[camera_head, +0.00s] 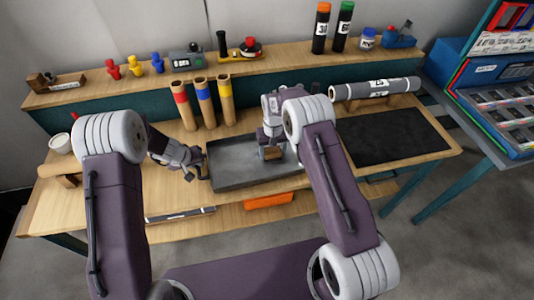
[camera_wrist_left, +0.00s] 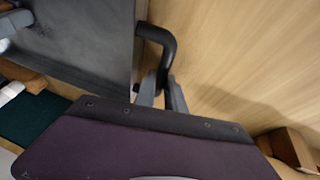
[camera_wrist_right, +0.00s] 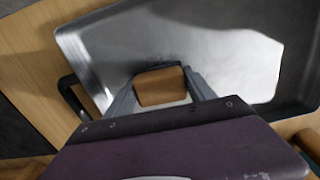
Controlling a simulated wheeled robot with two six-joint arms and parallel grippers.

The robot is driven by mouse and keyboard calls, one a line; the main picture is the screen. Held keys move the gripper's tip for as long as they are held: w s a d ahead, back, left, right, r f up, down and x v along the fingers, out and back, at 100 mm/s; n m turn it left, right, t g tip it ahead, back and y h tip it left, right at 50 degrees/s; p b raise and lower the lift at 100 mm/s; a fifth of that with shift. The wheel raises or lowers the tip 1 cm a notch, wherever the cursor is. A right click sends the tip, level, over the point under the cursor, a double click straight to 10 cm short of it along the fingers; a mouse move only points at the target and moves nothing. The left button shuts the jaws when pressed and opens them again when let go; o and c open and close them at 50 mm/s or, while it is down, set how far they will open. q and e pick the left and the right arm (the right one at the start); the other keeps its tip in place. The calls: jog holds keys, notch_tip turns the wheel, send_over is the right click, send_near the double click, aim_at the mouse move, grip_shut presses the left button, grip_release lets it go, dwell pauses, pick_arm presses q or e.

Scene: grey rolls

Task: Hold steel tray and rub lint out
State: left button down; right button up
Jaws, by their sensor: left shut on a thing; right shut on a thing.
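The grey steel tray (camera_head: 226,158) lies on the wooden bench, with a black handle (camera_wrist_left: 165,40) at its left end. My left gripper (camera_head: 201,172) is shut on that handle; the left wrist view shows its fingers (camera_wrist_left: 162,90) at the handle's near end. My right gripper (camera_head: 271,153) is over the tray, shut on a brown block (camera_wrist_right: 162,86) with a grey edge. The block is low at the tray floor; whether it touches is hard to tell.
A black mat (camera_head: 395,138) lies to the right of the tray. A grey roll (camera_head: 375,88) rests behind it. Several brown tubes (camera_head: 203,103) stand behind the tray. A white cup (camera_head: 60,143) is at the far left. An orange item (camera_head: 268,201) sits below the bench top.

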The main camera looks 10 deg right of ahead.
jog(key=a, duration=0.4)
jog(key=shift+s+a, duration=0.1)
jog(key=shift+a, duration=0.25)
jog(key=shift+w, duration=0.55)
jog(key=shift+w+d, duration=0.15)
jog(key=shift+d, duration=2.05)
jog(key=shift+a+r, duration=0.1)
jog(key=shift+a, duration=2.15)
notch_tip(320, 180, up, 8)
